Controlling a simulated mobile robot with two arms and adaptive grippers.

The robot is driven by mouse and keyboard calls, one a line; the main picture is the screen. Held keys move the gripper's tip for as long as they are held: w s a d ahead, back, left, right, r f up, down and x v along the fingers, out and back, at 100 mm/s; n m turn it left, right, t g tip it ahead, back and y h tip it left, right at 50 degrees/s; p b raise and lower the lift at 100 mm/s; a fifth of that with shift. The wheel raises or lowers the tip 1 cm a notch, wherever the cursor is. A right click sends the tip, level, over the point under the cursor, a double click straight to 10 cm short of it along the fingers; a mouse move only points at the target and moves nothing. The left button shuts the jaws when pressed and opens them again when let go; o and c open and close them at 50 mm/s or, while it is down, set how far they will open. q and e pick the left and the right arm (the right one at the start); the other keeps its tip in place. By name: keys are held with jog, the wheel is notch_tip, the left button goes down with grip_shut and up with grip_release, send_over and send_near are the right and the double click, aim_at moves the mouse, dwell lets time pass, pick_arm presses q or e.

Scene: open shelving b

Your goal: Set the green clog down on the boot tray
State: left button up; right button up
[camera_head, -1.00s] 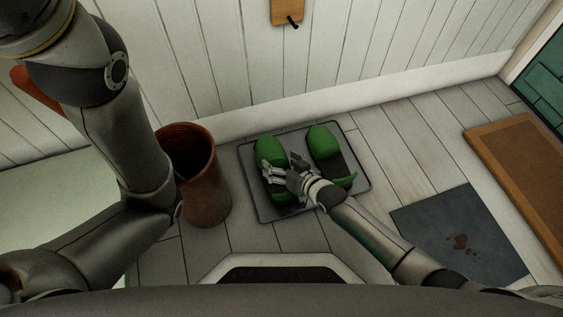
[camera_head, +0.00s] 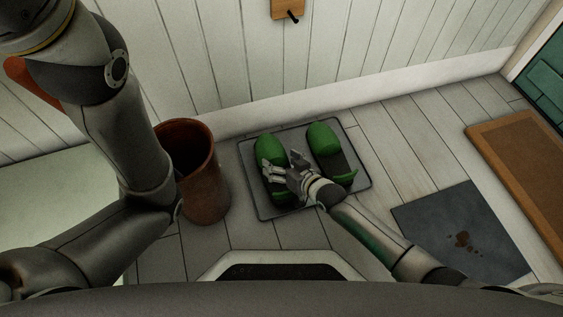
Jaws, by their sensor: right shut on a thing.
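Two green clogs are over the dark, rimmed boot tray (camera_head: 362,165) on the floor by the wall. The left green clog (camera_head: 270,149) has my right gripper (camera_head: 278,168) shut on it, and the gripper and wrist cover part of it. Whether its sole touches the tray cannot be told from above. The right green clog (camera_head: 322,138) rests on the tray beside it, a small gap apart. Both point their rounded toes toward the wall. My left arm rises at the left of the view, and its gripper is out of view.
A tall reddish-brown bin (camera_head: 204,190) stands just left of the tray. A grey mat (camera_head: 440,222) with brown marks and a brown-bordered doormat (camera_head: 530,165) lie to the right. A wooden hook board (camera_head: 287,9) hangs on the wall. Bare floor lies right of the tray.

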jog(key=shift+f+b, duration=0.35)
jog(key=shift+f, duration=0.05)
jog(key=o, duration=1.4)
jog(key=shift+o, duration=0.7)
jog(key=shift+f, duration=0.1)
jog(key=shift+s+d, duration=0.1)
jog(key=v, duration=1.1)
jog(key=shift+s+r, duration=0.2)
jog(key=shift+r, duration=0.1)
jog(key=shift+s+d, duration=0.1)
jog(key=shift+d, duration=0.15)
